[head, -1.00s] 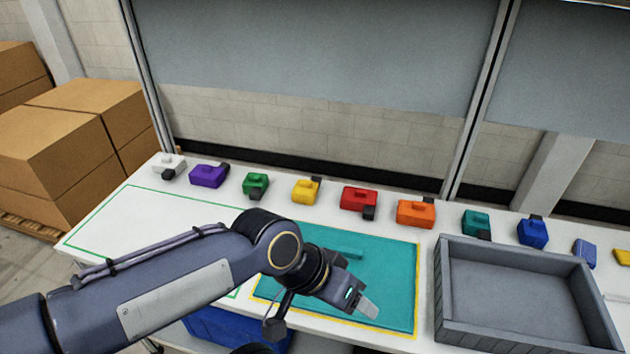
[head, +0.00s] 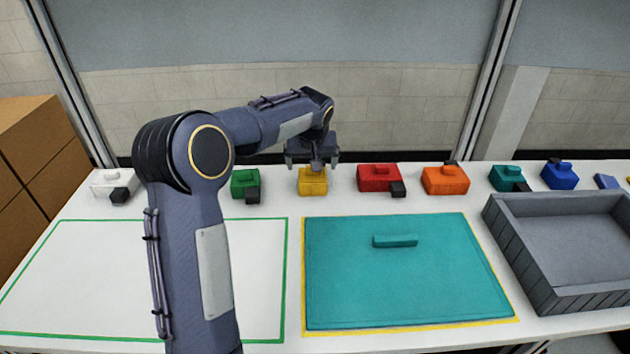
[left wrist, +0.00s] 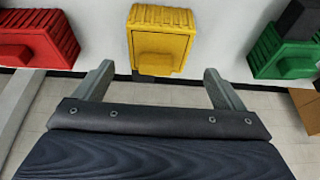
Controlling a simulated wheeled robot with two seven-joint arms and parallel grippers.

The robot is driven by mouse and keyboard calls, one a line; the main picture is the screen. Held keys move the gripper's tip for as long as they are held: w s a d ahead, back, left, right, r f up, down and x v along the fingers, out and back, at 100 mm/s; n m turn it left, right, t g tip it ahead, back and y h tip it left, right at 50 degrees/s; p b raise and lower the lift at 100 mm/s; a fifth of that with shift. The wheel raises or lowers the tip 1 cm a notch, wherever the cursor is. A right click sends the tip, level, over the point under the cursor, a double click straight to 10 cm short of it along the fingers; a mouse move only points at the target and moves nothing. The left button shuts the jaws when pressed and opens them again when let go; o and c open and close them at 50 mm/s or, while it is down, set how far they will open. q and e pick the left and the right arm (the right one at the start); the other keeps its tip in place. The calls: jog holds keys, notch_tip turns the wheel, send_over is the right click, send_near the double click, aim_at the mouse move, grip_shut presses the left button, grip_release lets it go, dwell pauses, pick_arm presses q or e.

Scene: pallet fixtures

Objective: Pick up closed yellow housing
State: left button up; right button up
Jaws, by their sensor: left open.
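The yellow housing (head: 312,184) stands on the white table in the back row, between a green and a red housing. In the left wrist view the yellow housing (left wrist: 160,40) is a ribbed block with a raised boss, and a dark part shows at its edge. My left gripper (head: 312,160) is open and empty, above and just behind the yellow housing in the head view. In the left wrist view its two fingers (left wrist: 158,75) are spread wide, with the housing lined up beyond the gap between them. My right gripper is not in view.
The green housing (head: 245,184) and red housing (head: 378,178) are close on either side. Orange (head: 446,181), blue (head: 560,177) and white (head: 112,183) housings share the row. A teal mat (head: 400,290) bears a small teal bar (head: 394,241). A grey tray (head: 540,290) stands right.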

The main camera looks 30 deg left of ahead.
pick_arm(q)
jog(key=x, duration=0.6)
jog(key=shift+w, duration=0.15)
jog(key=shift+r, duration=0.1)
jog(key=c, duration=1.2)
jog(key=shift+o, duration=0.2)
jog(key=shift+r+p, duration=0.1)
jog(key=shift+p, duration=0.2)
jog(key=shift+r, duration=0.25)
notch_tip(320, 180, up, 2)
jog(key=shift+r, duration=0.1)
jog(key=d+r, duration=0.4)
jog(key=r, duration=0.1)
jog(key=shift+s+d+r, duration=0.1)
jog(key=shift+s+d, duration=0.05)
jog(key=shift+s, duration=0.05)
jog(key=s+d+r, duration=0.1)
jog(key=d+r, duration=0.4)
jog(key=d, duration=0.4)
jog(key=shift+s+d, duration=0.25)
jog(key=shift+d, duration=0.1)
